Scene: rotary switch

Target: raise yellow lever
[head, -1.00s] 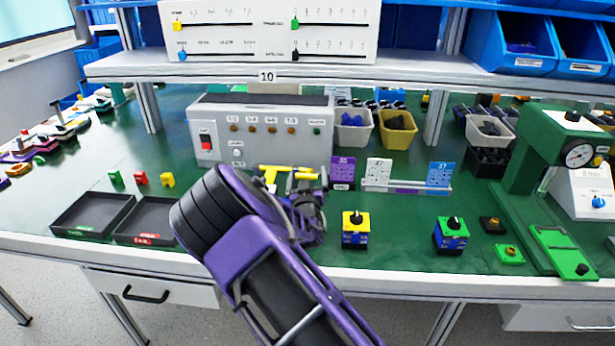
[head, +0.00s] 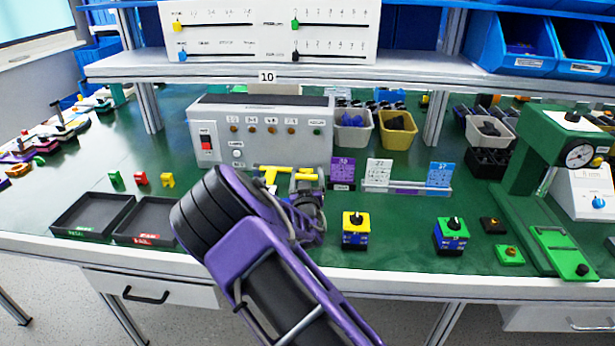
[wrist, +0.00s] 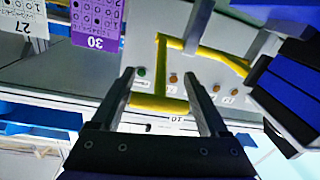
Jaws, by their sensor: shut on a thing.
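The yellow lever (head: 272,171) is a bar with a bent frame at the front of the grey control box (head: 262,130). In the wrist view the yellow lever (wrist: 158,104) crosses between my two fingers, with its side arm running up the picture. My gripper (head: 307,186) is at the right end of the lever in the head view, partly hidden by my own purple wrist. In the wrist view my gripper (wrist: 160,85) is shut on the lever, one finger at each side of the bar. Exact finger contact is hard to see.
The purple card (head: 342,170) stands just right of the gripper. The yellow-topped switch box (head: 356,229) and green-topped switch box (head: 451,235) stand to the right. Black trays (head: 93,214) lie at left. The shelf edge (head: 270,77) hangs above the control box.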

